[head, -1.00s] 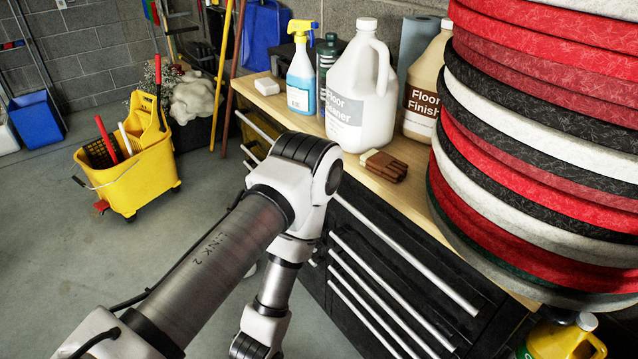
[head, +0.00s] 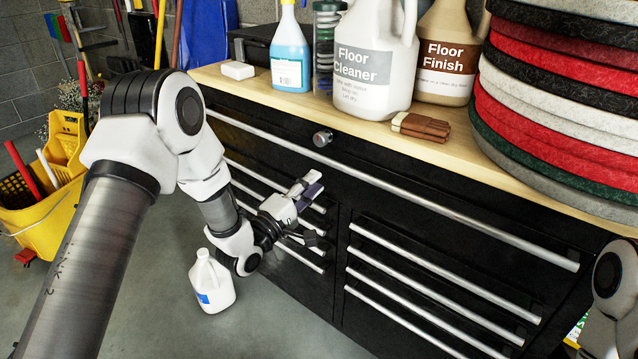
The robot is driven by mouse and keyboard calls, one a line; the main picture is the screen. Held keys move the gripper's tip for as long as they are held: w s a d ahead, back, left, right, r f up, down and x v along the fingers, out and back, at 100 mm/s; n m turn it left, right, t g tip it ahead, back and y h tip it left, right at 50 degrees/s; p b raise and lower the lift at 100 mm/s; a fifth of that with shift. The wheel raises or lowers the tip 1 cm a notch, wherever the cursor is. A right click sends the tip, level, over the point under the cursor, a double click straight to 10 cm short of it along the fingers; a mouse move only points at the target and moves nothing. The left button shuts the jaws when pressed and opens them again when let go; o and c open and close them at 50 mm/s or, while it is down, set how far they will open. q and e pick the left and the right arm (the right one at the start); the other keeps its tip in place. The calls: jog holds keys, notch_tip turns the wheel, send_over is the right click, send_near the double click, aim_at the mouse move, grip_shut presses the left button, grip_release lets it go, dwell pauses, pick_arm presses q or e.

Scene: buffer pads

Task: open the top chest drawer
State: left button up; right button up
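The black chest has a wide top drawer (head: 420,182) under its wooden top, and it looks shut. A long silver handle bar (head: 400,188) runs along this drawer, with a round lock (head: 322,138) above it. My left gripper (head: 312,208) is in front of the chest, below the bar and near the left column of smaller drawers. Its fingers are spread, with nothing seen between them. I cannot tell whether it touches the chest. My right gripper is out of view; only part of my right arm shows at the right edge.
The wooden top (head: 330,118) holds a floor cleaner jug (head: 372,65), a floor finish jug (head: 447,55), a blue spray bottle (head: 290,58), a brown brush (head: 421,127) and stacked pads (head: 560,110). A white jug (head: 211,283) stands on the floor below my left arm.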

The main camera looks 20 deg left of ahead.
aim_at(334, 164)
pick_arm(q)
jog(key=x, duration=0.8)
jog(key=shift+r, duration=0.15)
grip_shut()
